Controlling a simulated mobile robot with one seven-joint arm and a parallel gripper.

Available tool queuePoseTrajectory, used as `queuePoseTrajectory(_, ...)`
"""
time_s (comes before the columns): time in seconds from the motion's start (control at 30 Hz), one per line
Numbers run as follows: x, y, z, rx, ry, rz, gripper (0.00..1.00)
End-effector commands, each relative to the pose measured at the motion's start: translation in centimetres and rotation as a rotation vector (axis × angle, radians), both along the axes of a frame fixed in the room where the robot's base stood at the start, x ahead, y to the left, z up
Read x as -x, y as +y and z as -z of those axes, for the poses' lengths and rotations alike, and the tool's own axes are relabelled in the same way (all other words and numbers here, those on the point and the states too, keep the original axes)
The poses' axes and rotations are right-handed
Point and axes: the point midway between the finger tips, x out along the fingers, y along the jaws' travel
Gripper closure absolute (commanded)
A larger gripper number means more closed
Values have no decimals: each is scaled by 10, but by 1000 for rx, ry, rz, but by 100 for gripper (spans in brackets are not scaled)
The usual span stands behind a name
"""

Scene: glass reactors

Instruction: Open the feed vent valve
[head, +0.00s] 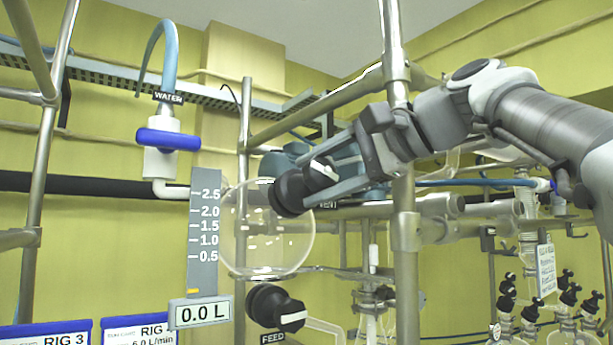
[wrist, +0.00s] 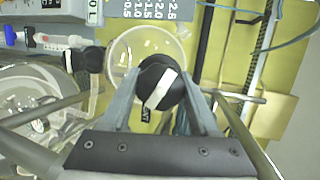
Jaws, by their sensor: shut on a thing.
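The feed vent valve's black round knob with a white stripe (head: 290,196) sits at the upper right of the clear round feed flask (head: 262,245). A partly covered label by it appears to read VENT. My gripper (head: 308,180) is shut on this knob, one finger on each side. In the wrist view the knob (wrist: 152,76) sits between the fingertips (wrist: 160,90), its white stripe slanted. A second black knob with a white stripe, labelled FEED (head: 275,308), is below the flask. It also shows at the left in the wrist view (wrist: 90,60).
A grey level scale with a 0.0 L display (head: 203,312) stands left of the flask. A blue WATER tap handle (head: 168,139) is at upper left. A vertical metal post (head: 405,230) stands close by my gripper. Glassware with several black knobs (head: 540,300) is at lower right.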

Motion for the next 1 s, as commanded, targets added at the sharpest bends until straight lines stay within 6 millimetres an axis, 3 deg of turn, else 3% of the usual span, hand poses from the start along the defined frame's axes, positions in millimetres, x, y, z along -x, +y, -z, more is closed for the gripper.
queuePoseTrajectory(0.27, 0, -1, 0, 1, 1, 2, 94)
queuePoseTrajectory(0.3, 0, -1, 0, 1, 1, 2, 31)
queuePoseTrajectory(0.43, 0, -1, 0, 0, 0, 2, 8)
queuePoseTrajectory(0.77, 1, -2, -1, -2, 1, 2, 8)
queuePoseTrajectory(1.0, 21, -28, -11, -1, -2, 6, 8)
